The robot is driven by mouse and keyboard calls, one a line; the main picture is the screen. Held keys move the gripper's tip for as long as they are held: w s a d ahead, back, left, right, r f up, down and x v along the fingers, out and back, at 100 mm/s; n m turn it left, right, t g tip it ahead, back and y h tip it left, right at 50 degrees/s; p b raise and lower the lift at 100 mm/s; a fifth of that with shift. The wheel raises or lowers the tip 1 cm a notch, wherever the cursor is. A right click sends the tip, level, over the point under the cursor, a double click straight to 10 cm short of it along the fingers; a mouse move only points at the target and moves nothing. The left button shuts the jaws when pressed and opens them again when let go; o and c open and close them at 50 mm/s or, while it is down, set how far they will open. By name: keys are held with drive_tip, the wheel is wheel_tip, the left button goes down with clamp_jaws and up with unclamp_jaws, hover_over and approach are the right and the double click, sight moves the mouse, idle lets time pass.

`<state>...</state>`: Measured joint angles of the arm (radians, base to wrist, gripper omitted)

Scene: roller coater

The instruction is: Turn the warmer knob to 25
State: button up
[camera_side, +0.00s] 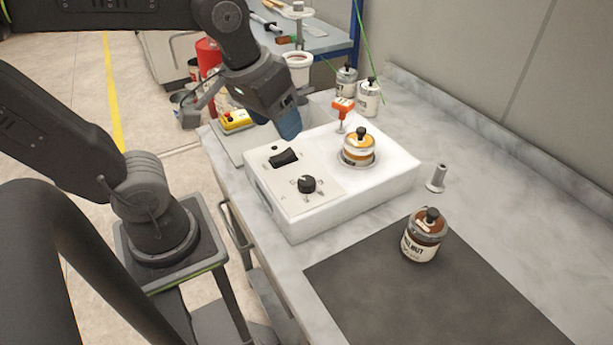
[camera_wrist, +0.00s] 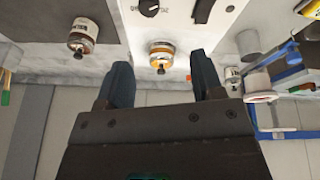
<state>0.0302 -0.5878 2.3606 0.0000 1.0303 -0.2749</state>
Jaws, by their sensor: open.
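The warmer (camera_side: 291,218) is a white box on the marble counter. Its round black knob (camera_side: 307,184) sits on the front panel, and the knob also shows at the top of the wrist view (camera_wrist: 149,7). The scale marks beside it are too small to read. A black rocker switch (camera_side: 284,157) is behind the knob. An amber jar (camera_side: 358,146) with a black-knobbed lid stands in the warmer's round well. My gripper (camera_side: 289,124) is above the back left of the warmer, apart from the knob. In the wrist view its two blue fingers (camera_wrist: 162,85) are spread with nothing between them.
A brown labelled jar (camera_side: 422,240) stands on the dark mat (camera_side: 400,295) at the right. A small grey metal piece (camera_side: 437,178) is beside the warmer. An orange-handled tool (camera_side: 342,108) and two jars (camera_side: 368,98) are behind it. A yellow box with a red button (camera_side: 236,120) is at the left.

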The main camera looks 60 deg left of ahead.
sight(307, 180)
drive_tip(key=w+d+n+g, duration=0.2)
drive_tip(key=w+n+g, duration=0.2)
drive_tip(key=n, duration=0.2)
drive_tip(key=f, duration=1.3)
drive_tip(key=shift+w, duration=0.2)
drive_tip(key=shift+r, duration=0.1)
drive_tip(key=c, duration=0.9)
